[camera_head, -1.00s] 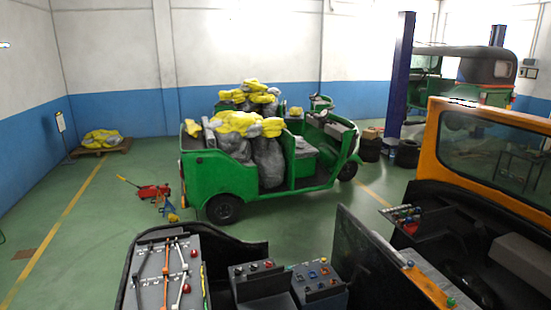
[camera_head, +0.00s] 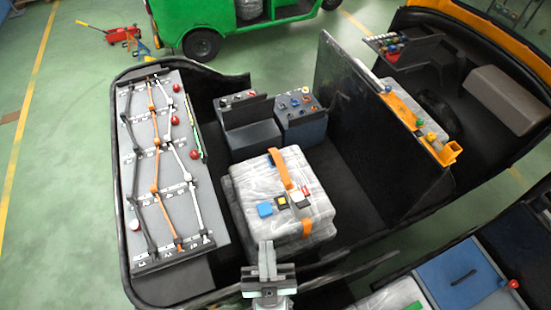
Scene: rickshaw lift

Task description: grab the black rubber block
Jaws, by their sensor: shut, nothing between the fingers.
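Small blocks lie on a stack of plastic-wrapped grey pads (camera_head: 245,208) inside the dark open vehicle body. One is a small dark block with a yellow patch (camera_head: 282,202). Another small black piece (camera_head: 305,203) lies just right of it, close to a red and white one (camera_head: 304,190). A blue block (camera_head: 265,210) lies to the left. I cannot tell which dark piece is the black rubber block. My gripper (camera_head: 267,247) is at the bottom centre, shut and empty, in front of the stack and apart from the blocks.
An orange strap (camera_head: 279,168) crosses the stack. A grey panel with rods and red knobs (camera_head: 165,170) stands left. Button consoles (camera_head: 300,110) are behind. A tall black partition (camera_head: 365,105) rises on the right. A blue-lidded box (camera_head: 460,278) is at lower right.

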